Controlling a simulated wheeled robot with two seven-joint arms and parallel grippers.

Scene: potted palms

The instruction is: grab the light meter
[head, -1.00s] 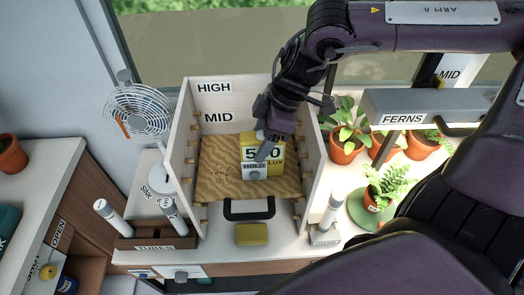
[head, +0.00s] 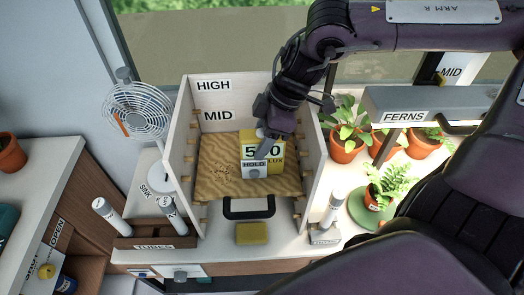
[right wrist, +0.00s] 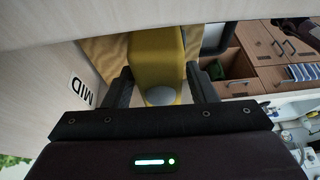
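The light meter (head: 275,150) is a yellow box with a white number display and a grey HOLD label on its front. It stands upright on the tan shelf board (head: 222,172) inside a pale wooden rack. In the right wrist view, the meter (right wrist: 155,50) lies between the fingers of my right gripper (right wrist: 160,82), one finger on each side. The fingers are spread apart; firm contact is not visible. My left gripper is not in view.
The rack's side walls (head: 313,165) stand close on both sides. A black handle (head: 249,213) and a yellow block (head: 252,232) are below the shelf. A fan (head: 139,112) and tube holder (head: 150,241) are at left. Potted plants (head: 345,148) and the FERNS lamp (head: 430,104) are at right.

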